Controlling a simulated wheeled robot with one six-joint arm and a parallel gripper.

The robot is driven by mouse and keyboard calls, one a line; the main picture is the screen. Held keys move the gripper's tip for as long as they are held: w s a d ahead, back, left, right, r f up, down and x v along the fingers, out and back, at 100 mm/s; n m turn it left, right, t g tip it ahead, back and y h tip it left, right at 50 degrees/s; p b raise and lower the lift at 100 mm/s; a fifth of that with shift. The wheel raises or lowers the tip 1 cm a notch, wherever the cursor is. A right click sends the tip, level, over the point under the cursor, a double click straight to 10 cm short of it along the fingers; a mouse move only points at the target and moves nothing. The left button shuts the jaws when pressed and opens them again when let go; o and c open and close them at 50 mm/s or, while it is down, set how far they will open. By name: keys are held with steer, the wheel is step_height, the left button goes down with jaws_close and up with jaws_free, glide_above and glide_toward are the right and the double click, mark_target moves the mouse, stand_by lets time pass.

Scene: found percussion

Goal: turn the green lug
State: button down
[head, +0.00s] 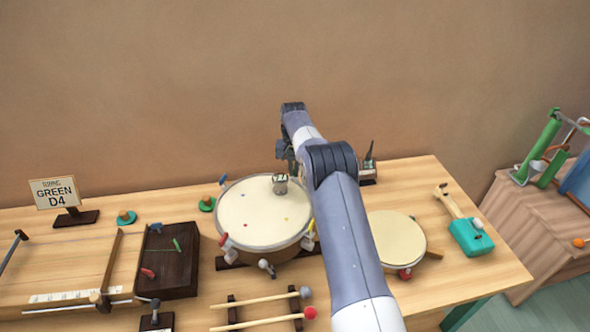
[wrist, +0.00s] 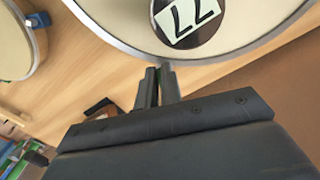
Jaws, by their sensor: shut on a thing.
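The large drum (head: 245,215) stands on the wooden table, with lugs around its rim, among them a blue one (head: 223,181), a red one (head: 223,240) and a yellow one (head: 311,230). My gripper (head: 284,154) is at the drum's back right side. In the wrist view my gripper (wrist: 157,84) has its narrow fingers close together beside the drum's metal rim (wrist: 220,60), shut on a lug there. My arm hides the drum's right edge in the head view.
A gauge marked 77 (head: 280,183) sits on the drum head. A sign (head: 55,193) reads GREEN D4. A smaller drum (head: 395,240) stands right of my arm. Mallets (head: 265,298) lie in front, and a dark box (head: 168,262) is at left. The wall is close behind.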

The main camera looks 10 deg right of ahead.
steer(key=shift+a+m, duration=0.1)
steer(key=shift+m, duration=0.3)
steer(key=c, duration=1.6)
jaws_free()
steer(key=shift+r, duration=0.1)
step_height(320, 180, up, 11)
steer(key=shift+f+b, duration=0.2)
steer(key=shift+b, duration=0.15)
steer(key=shift+f, duration=0.1)
step_height(320, 180, down, 11)
steer(key=shift+r+p, duration=0.2)
steer(key=shift+p, duration=0.2)
